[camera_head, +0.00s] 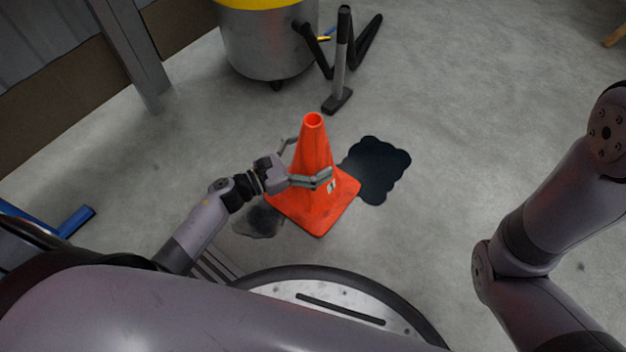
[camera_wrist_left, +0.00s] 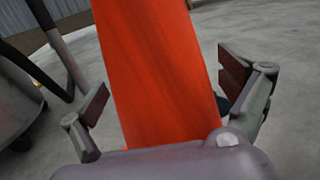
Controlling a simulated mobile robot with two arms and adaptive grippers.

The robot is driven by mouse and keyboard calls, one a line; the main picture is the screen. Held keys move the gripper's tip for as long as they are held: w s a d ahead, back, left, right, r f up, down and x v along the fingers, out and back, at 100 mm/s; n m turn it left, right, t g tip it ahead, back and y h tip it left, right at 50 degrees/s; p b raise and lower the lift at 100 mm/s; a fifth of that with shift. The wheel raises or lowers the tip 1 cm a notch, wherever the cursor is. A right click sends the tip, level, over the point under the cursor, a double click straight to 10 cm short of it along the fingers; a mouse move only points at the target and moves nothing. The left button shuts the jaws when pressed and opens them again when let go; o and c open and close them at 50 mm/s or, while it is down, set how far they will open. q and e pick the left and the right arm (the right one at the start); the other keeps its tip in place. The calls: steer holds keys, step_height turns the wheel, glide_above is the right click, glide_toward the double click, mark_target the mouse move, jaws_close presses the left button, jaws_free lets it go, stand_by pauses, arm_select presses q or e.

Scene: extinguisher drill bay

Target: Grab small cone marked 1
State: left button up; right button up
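The small orange cone (camera_head: 311,150) stands upright on the concrete floor in the middle of the head view. A pale label with a dark mark shows low on its side, partly behind a finger; I cannot read the mark clearly. My left gripper (camera_head: 309,164) is at the cone with one finger on each side of its body. In the left wrist view the cone (camera_wrist_left: 158,75) fills the space between the spread fingers of the left gripper (camera_wrist_left: 165,95), and gaps show beside both pads. My right arm shows at the right of the head view, but its gripper is out of view.
A dark spill (camera_head: 378,168) lies right of the cone, and a smaller dark stain (camera_head: 259,222) lies at its left. A metal drum vacuum (camera_head: 268,42) with a hose and a sledgehammer (camera_head: 340,70) stand behind. Floor to the right is clear.

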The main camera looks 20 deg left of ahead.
arm_select(q)
steer(key=c, duration=1.7)
steer(key=shift+c, duration=0.5)
steer(key=shift+r, duration=0.15)
